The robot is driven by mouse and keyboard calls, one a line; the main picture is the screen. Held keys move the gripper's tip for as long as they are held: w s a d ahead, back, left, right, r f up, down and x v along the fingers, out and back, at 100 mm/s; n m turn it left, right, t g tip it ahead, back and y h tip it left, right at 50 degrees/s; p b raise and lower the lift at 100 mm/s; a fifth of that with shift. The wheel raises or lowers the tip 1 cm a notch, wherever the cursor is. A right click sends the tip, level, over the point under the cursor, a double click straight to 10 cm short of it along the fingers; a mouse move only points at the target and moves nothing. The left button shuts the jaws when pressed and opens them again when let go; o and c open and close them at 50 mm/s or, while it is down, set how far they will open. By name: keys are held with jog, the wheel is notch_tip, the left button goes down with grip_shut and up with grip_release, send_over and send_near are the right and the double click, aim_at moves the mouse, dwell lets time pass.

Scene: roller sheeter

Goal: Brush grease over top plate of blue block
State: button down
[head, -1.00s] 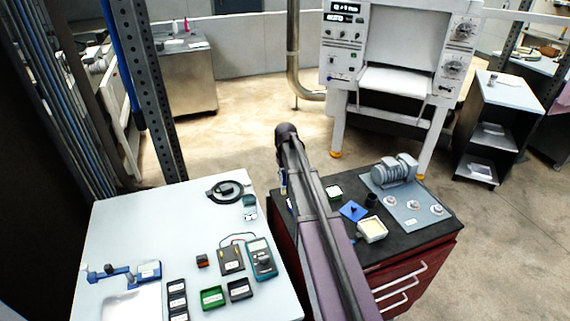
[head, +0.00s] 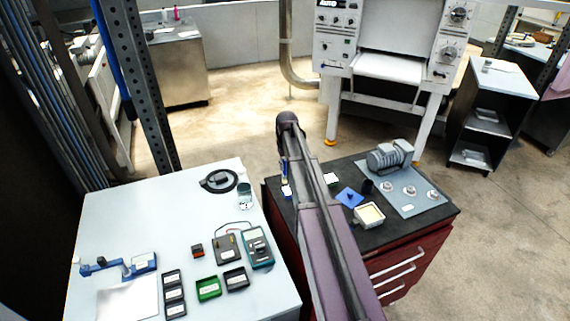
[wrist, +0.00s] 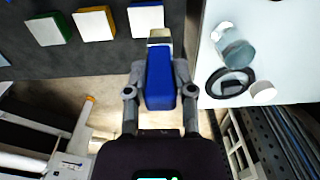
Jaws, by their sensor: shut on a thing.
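In the wrist view my gripper (wrist: 160,92) is shut on the blue handle of a brush (wrist: 160,72). The brush's pale tip points toward the blue block (wrist: 146,17), which has a white top plate. The tip appears close to the block's near edge; I cannot tell whether they touch. In the head view the blue block (head: 286,190) sits at the left edge of the dark bench top, left of my arm. The brush (head: 284,169) shows as a small sliver there, and my arm hides the gripper. A square white tub (head: 369,215) with cream-coloured contents stands right of my arm.
A yellow block (wrist: 94,25) and a green block (wrist: 46,30) stand beside the blue one. A blue square (head: 349,197), a dark cup (head: 367,186) and a motor plate (head: 411,200) share the bench. The white table (head: 110,215) at left holds meters and a glass jar (head: 244,195).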

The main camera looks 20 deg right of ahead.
aim_at(284, 173)
notch_tip(284, 173, down, 5)
jog(key=b, duration=0.4)
jog(key=shift+f, duration=0.1)
jog(key=shift+d+r, duration=0.2)
jog(key=shift+d, duration=2)
jog(key=shift+a, duration=2.25)
jog(key=shift+w+a+r, duration=0.1)
jog(key=shift+w+a, duration=0.05)
jog(key=shift+a, duration=0.05)
jog(key=shift+w+d, duration=0.1)
jog(key=shift+w, duration=0.5)
jog(key=shift+w+d+f, duration=0.15)
jog(key=shift+d+f, duration=0.1)
jog(key=shift+s+d+r, duration=0.2)
jog(key=shift+s+d, duration=0.05)
jog(key=shift+d, duration=0.35)
jog(key=shift+w+d+f, duration=0.1)
jog(key=shift+w+d, duration=0.1)
jog(key=shift+d, duration=0.6)
jog(key=shift+s+d, duration=0.15)
jog(key=shift+d, duration=0.6)
jog(key=shift+a, duration=1.9)
notch_tip(284, 173, up, 8)
jog(key=p, duration=0.7)
jog(key=shift+a+f, duration=0.25)
jog(key=shift+a, duration=0.15)
